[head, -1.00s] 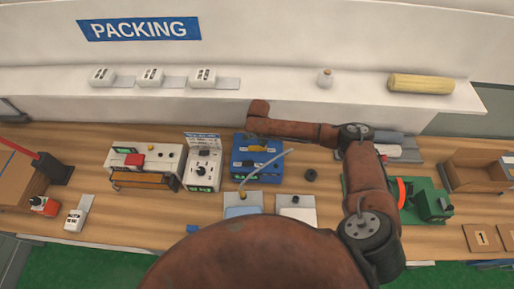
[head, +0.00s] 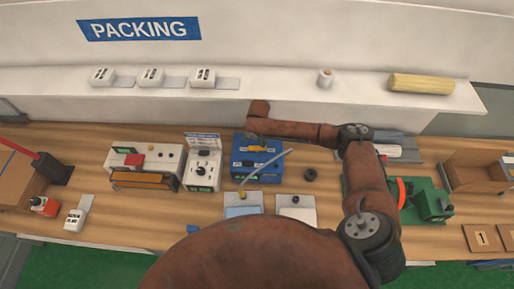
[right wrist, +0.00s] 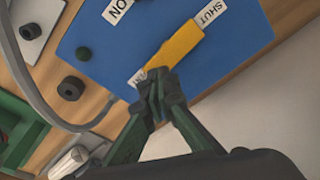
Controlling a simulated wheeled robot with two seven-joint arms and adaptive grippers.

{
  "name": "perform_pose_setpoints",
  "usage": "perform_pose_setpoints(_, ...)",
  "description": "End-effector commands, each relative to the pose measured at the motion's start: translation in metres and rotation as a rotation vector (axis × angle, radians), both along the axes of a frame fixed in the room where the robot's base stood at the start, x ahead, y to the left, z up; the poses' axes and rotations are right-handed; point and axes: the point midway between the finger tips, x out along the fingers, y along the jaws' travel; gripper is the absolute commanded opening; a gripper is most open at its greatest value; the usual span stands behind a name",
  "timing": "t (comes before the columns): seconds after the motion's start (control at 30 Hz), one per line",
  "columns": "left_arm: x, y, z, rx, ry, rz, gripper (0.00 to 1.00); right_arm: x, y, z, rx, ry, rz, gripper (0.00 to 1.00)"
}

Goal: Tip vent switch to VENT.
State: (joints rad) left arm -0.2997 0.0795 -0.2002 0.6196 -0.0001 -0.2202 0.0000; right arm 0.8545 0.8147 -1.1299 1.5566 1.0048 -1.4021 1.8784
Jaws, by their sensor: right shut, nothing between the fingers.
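The blue box (head: 258,165) stands on the bench at the middle of the head view. Its yellow lever (right wrist: 175,52) lies slanted across its top in the right wrist view, with a SHUT label (right wrist: 208,14) by its upper end. Another white label (right wrist: 137,77) at its lower end is mostly hidden by my fingers. The lever also shows in the head view (head: 257,148). My right gripper (right wrist: 156,88) is shut and empty, its tips right at the lever's lower end. I cannot tell whether they touch it. My left gripper is not in view.
A grey hose (head: 270,165) arches over the blue box's front. A dark knob (head: 310,174) sits to its right, and a white switch unit (head: 203,165) stands close on its left. A white shelf (head: 280,90) runs behind the bench.

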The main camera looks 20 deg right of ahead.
Motion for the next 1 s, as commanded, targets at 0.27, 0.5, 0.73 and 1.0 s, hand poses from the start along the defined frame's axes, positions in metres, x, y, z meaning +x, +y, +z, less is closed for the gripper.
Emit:
perform_pose_setpoints(0.27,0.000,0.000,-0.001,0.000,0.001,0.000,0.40,0.000,0.000,-0.005,0.001,0.001,0.000,0.00)
perform_pose_setpoints(0.5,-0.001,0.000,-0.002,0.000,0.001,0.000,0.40,0.000,0.000,-0.008,0.001,0.001,0.000,0.00)
perform_pose_setpoints(0.73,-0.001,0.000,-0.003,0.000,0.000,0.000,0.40,0.000,0.000,-0.011,0.001,0.001,0.000,0.00)
perform_pose_setpoints(1.0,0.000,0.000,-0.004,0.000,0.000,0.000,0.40,0.000,0.000,-0.015,0.001,0.001,0.000,0.00)
